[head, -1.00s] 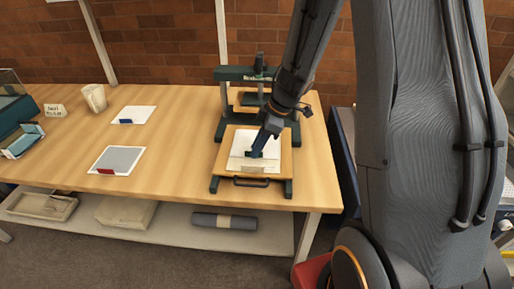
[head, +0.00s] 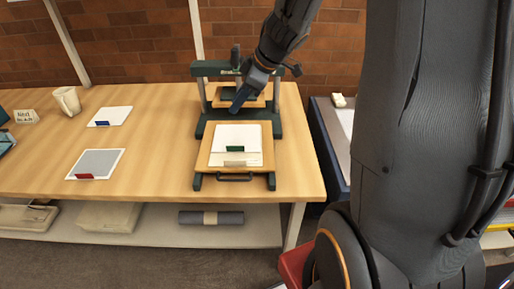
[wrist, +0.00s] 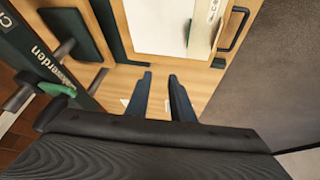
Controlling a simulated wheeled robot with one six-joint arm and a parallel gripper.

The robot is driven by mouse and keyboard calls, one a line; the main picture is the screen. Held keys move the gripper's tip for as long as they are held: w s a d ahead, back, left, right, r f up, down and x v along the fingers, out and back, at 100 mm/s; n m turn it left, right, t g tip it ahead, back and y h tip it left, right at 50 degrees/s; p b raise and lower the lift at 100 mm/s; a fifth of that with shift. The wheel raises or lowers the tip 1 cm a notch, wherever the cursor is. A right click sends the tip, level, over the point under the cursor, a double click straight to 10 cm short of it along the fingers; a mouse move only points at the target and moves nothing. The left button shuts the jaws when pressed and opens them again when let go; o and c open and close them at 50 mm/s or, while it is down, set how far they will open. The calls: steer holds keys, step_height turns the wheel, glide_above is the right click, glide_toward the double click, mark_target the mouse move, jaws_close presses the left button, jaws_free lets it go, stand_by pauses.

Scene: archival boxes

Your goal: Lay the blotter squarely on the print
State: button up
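A white sheet with a green tab (head: 236,135), seemingly the blotter, lies flat on the wooden board of the press (head: 268,160). A paler strip with a beige tab (head: 233,163), seemingly the print, shows along its front edge; the rest of that lower sheet is hidden. From here their sides look roughly in line. The white sheet is partly visible at the top of the wrist view (wrist: 155,25). My gripper (head: 237,106) is above the back of the press board, apart from the sheet. In the wrist view its two dark fingers (wrist: 163,80) are spread with nothing between them.
A white sheet with a blue tab (head: 115,114) and a grey sheet with a red tab (head: 97,160) lie on the table's left. The press's green frame (head: 208,68) rises near my gripper.

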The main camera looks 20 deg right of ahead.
steer(key=s+d+m+t+h, duration=0.2)
steer(key=s+d+m+h, duration=0.25)
steer(key=m, duration=0.35)
steer(key=s+a+f+m+g, duration=0.2)
steer(key=s+a, duration=0.1)
steer(key=s, duration=0.4)
steer(key=s+a+f+m+g, duration=0.2)
steer(key=s+a+f+g, duration=0.1)
steer(key=s, duration=0.5)
